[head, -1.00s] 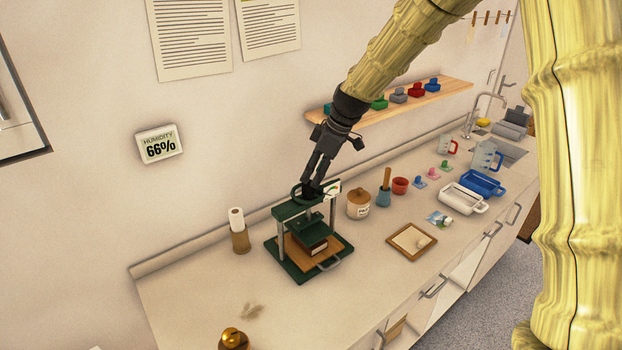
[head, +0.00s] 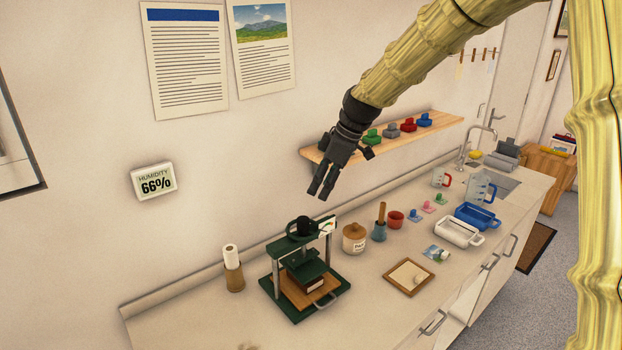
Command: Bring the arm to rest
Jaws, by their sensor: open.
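My gripper (head: 321,190) is open and empty in the head view. It hangs in the air above and slightly right of the green press (head: 306,268), clear of its top wheel. My arm (head: 420,50) reaches in from the upper right and points down to the left. The press stands on the counter with a wooden board and a dark block between its plates. Its handwheel and top bar are in plain view.
A wall shelf (head: 342,150) with several coloured blocks is just behind my gripper. The counter (head: 190,325) holds a paper roll (head: 232,268), a lidded jar (head: 354,238), a framed tray (head: 392,286), a white tray (head: 458,244) and a blue tray (head: 488,212). The counter's front left is mostly clear.

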